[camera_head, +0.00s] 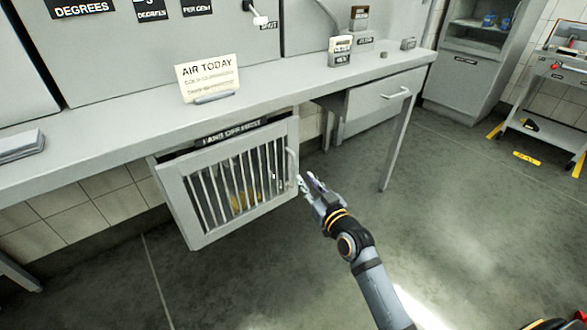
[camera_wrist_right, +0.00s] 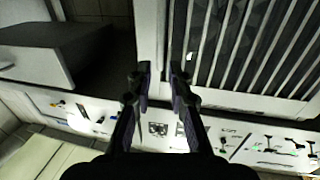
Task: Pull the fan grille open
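The fan grille (camera_head: 179,195) is a grey framed panel with vertical bars, set under the bench. Its upright bar handle (camera_head: 291,165) is on the right edge. The grille also shows at the right of the right wrist view (camera_wrist_right: 235,45). I cannot tell whether it stands slightly ajar. My right gripper (camera_head: 307,181) is just right of the handle's lower end. In the wrist view its two fingers (camera_wrist_right: 158,72) are apart, with the pale frame edge beyond the gap. I cannot tell whether the handle is between them. My left gripper is not in view.
The bench top (camera_head: 130,130) runs above the grille, with a sign card (camera_head: 207,78) on it. A drawer (camera_head: 375,105) with a handle and a bench leg (camera_head: 398,140) stand to the right. The floor (camera_head: 450,220) in front is clear. Something yellow shows behind the bars.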

